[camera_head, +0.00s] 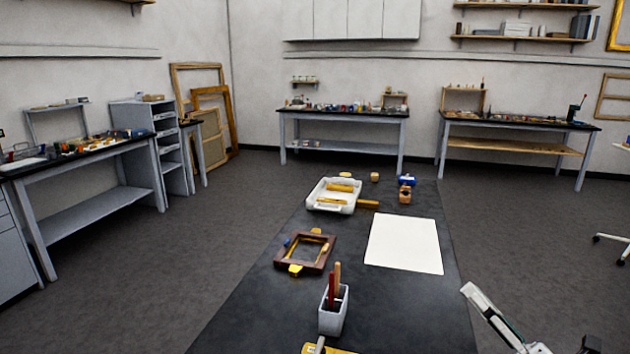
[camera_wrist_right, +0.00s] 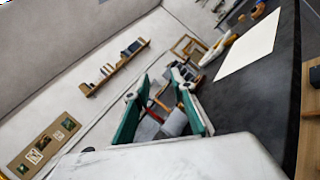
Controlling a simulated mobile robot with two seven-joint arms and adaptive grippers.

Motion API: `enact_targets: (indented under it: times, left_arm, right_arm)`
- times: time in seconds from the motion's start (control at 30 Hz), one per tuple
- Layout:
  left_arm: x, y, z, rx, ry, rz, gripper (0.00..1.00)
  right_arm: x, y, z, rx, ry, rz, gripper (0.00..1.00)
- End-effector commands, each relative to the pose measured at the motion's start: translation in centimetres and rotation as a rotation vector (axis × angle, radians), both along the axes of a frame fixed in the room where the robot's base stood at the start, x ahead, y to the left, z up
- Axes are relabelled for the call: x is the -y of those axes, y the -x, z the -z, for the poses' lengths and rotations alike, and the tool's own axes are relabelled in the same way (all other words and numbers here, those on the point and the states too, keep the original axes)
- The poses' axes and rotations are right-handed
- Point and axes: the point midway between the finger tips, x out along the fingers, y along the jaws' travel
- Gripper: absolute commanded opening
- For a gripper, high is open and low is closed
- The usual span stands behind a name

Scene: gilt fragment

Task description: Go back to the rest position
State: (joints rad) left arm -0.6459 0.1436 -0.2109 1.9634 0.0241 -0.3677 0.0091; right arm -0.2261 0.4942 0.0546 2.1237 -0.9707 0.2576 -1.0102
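My right gripper (camera_wrist_right: 165,84) shows in the right wrist view with its two green-padded fingers apart and nothing visible held between them. In the head view, part of my right arm's white and green end (camera_head: 492,316) shows at the lower right, beside the right edge of the dark worktable (camera_head: 400,310). It is apart from the things on the table. My left gripper is not in view.

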Motion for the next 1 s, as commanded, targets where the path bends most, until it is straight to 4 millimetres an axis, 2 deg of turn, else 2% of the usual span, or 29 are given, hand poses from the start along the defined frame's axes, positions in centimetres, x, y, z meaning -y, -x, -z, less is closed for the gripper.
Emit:
enact_targets:
  times: [0.17,0.27,0.43,0.6,0.7,1.0]
  left_arm:
    - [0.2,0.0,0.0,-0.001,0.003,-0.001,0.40]
    - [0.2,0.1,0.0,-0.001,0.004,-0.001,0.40]
    - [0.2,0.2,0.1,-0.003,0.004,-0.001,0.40]
    - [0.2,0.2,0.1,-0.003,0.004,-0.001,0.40]
    - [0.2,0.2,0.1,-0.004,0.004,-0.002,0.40]
    - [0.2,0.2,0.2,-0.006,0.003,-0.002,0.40]
  right_arm:
    - [3.5,0.4,2.7,-0.175,-0.356,0.201,0.24]
    - [5.5,1.3,5.3,-0.282,-0.548,0.319,0.24]
    - [7.8,4.5,11.2,-0.475,-0.853,0.527,0.24]
    - [8.4,9.2,17.0,-0.655,-1.096,0.735,0.24]
    - [8.2,11.6,19.3,-0.729,-1.183,0.823,0.24]
    - [7.2,17.1,23.3,-0.874,-1.323,1.012,0.24]
